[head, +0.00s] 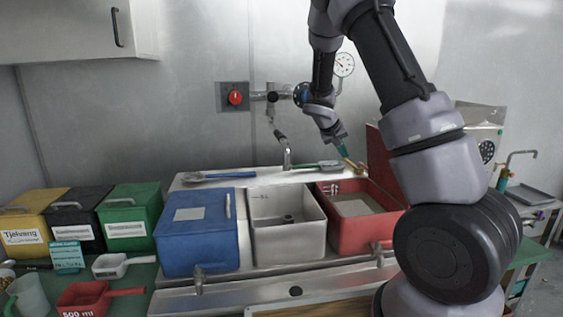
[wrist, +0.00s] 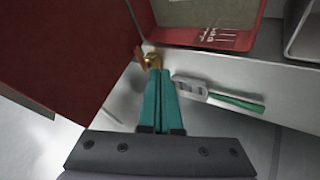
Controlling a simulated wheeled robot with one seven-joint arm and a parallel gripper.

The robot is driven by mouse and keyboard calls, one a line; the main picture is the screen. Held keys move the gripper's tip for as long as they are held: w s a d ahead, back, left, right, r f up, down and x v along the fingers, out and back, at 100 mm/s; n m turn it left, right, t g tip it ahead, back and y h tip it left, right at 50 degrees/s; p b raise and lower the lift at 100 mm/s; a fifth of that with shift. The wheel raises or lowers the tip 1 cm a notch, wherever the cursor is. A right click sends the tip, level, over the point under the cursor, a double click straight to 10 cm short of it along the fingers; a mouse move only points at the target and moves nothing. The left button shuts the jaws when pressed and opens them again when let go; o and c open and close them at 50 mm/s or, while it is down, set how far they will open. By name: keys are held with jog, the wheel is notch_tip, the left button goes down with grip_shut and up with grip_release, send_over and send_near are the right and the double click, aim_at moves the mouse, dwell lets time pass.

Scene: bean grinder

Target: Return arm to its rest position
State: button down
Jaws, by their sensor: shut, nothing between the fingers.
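My arm reaches in from the right in the head view and bends down to the back of the counter. The red bin (wrist: 245,48) lies just beyond.
A dark red panel (wrist: 60,55) stands close on the left of the fingers. A green-handled tool (wrist: 235,102) lies beside them. A blue lidded bin (head: 196,246) and a pale bin (head: 287,242) stand left of the red one. A wall tap (head: 286,155) and red knob (head: 235,97) are behind.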

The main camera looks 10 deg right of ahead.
jog(key=s+a+r+t+y, duration=0.1)
jog(key=s+a+r+y, duration=0.2)
jog(key=s+r, duration=0.4)
jog(key=s+a+r+m+t+y, duration=0.1)
jog(key=s+a+r+y, duration=0.2)
jog(key=s, duration=1.2)
jog(key=s+a+r+y, duration=0.2)
jog(key=s+a+r, duration=0.3)
jog(key=s+r, duration=0.5)
jog(key=shift+s+a+r+t+y, duration=0.4)
jog(key=shift+s, duration=0.7)
